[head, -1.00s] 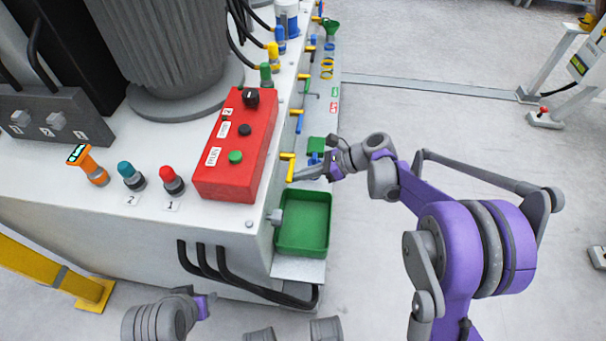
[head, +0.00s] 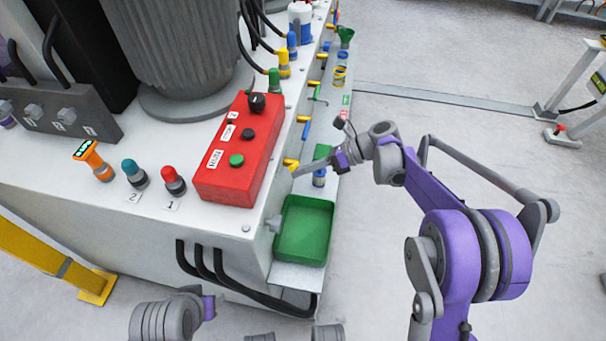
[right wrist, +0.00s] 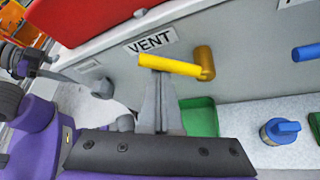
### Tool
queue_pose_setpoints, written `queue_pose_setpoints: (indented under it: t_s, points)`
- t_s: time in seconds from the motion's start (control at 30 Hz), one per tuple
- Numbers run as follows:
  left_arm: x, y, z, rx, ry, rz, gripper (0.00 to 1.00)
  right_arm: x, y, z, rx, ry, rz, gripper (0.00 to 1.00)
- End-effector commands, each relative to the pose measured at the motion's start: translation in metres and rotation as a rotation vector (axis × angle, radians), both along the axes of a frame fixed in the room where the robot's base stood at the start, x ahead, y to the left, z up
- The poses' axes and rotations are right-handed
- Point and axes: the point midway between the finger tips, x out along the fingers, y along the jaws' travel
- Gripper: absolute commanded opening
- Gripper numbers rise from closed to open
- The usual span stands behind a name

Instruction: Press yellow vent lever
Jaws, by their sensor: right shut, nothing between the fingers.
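The yellow vent lever (head: 291,162) sticks out of the side of the white machine. In the right wrist view its yellow handle (right wrist: 170,64) runs left from a round pivot, below the VENT label (right wrist: 150,40). My right gripper (head: 297,173) is shut and empty, with its fingertips at the lever. In the right wrist view the closed fingers (right wrist: 160,80) point up at the handle's underside, and the tips seem to meet it; contact is not certain. My left gripper (head: 206,306) shows only partly at the bottom; its fingers cannot be made out.
A red control box (head: 238,150) stands on the machine top above the lever. A green tray (head: 330,228) sits on the ledge just below. A blue-topped part (right wrist: 280,130) stands on the ledge. A blue lever (right wrist: 306,52) is farther along the wall.

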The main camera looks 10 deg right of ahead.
Motion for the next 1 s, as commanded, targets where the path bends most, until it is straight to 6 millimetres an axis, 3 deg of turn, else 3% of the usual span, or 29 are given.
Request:
queue_pose_setpoints:
  t_s: [0.5,1.0]
  points:
    - [-0.001,0.0,0.007,0.0,-0.002,0.0,0.5,0.021,-0.007,0.018,0.0,-0.003,-0.001,0.0]
    - [-0.001,0.0,0.008,0.0,-0.003,0.0,0.5,0.036,-0.012,0.023,0.001,-0.004,-0.003,0.0]
